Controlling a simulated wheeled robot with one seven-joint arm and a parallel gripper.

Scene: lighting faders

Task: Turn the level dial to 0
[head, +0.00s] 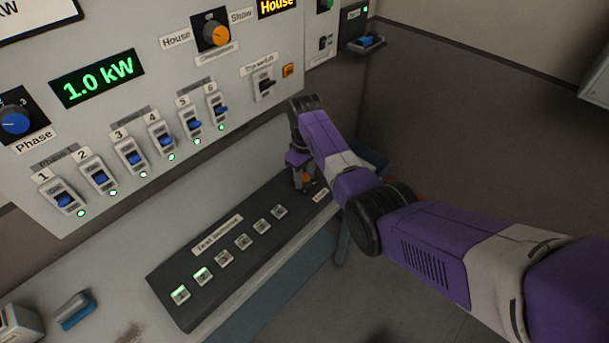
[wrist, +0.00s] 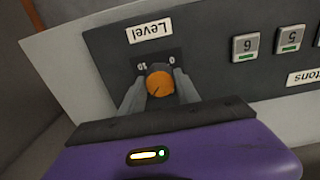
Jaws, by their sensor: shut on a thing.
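The level dial (wrist: 160,83) is a round orange knob on the dark button panel, beside an upside-down "Level" label (wrist: 149,32). In the wrist view the marks 10 and 0 sit above the knob, 10 on the left and 0 on the right. A dark line on the knob seems to point down and left, away from both marks. My gripper (head: 304,182) is shut on the knob, one grey finger on each side. In the head view my gripper and arm hide most of the dial at the panel's far right end.
The dark button panel (head: 190,307) has several square buttons, two lit green. Above it the wall console (head: 215,85) carries blue faders (head: 130,160), a green 1.0 kW display (head: 97,78) and an orange House/Show dial (head: 216,34). The floor to the right is open.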

